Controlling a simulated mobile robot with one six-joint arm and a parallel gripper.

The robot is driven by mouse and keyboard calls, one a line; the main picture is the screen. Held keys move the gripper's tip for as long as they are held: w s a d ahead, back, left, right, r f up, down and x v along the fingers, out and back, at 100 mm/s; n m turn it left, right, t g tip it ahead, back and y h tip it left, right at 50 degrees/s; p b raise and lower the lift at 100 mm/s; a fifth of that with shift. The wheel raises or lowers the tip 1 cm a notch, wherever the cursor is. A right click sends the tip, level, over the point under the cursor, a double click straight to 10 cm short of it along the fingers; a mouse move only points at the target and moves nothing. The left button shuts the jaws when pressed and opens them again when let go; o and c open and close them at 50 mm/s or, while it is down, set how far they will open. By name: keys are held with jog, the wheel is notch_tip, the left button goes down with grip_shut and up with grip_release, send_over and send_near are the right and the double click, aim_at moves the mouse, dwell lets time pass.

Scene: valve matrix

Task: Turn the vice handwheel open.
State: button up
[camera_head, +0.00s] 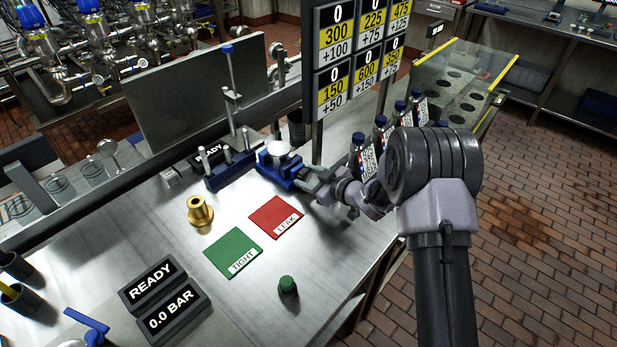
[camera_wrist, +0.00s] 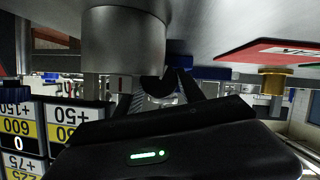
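The blue vice (camera_head: 277,172) stands on the steel bench, with a white round-topped piece (camera_head: 279,148) at its top. My gripper (camera_head: 307,174) is at the vice's right end, low over the bench, at or very close to the handwheel side. The handwheel itself is mostly hidden by my gripper in the head view, and I cannot make it out surely. The wrist view is upside down. There my gripper's dark fingers (camera_wrist: 160,92) reach toward a dark shape and blue parts of the vice (camera_wrist: 205,72). Whether they grip the wheel is unclear.
A red LEAK mat (camera_head: 272,215), a green TIGHT mat (camera_head: 232,253) and a brass fitting (camera_head: 200,211) lie left of my gripper. A green-capped piece (camera_head: 287,286) stands nearer. Several labelled bottles (camera_head: 361,151) stand close behind my arm, below the number board (camera_head: 333,90).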

jog(key=shift+c, duration=1.2)
jog(key=b, duration=0.2)
jog(key=shift+f+n+t+b, duration=0.3)
jog(key=shift+f+n+b, duration=0.1)
jog(key=shift+a+f+n+b, duration=0.15)
jog(key=shift+n+b, duration=0.25)
jog(key=shift+b, duration=0.75)
jog(key=n+t+h+b, duration=0.1)
jog(key=b, duration=0.2)
jog(key=shift+s, duration=0.1)
jog(key=shift+r+n+t+b, duration=0.3)
jog(key=shift+r+n+b, duration=0.1)
jog(key=shift+b, duration=0.2)
jog(key=shift+r, duration=0.1)
jog(key=o, duration=1.4)
jog(key=shift+c, duration=0.2)
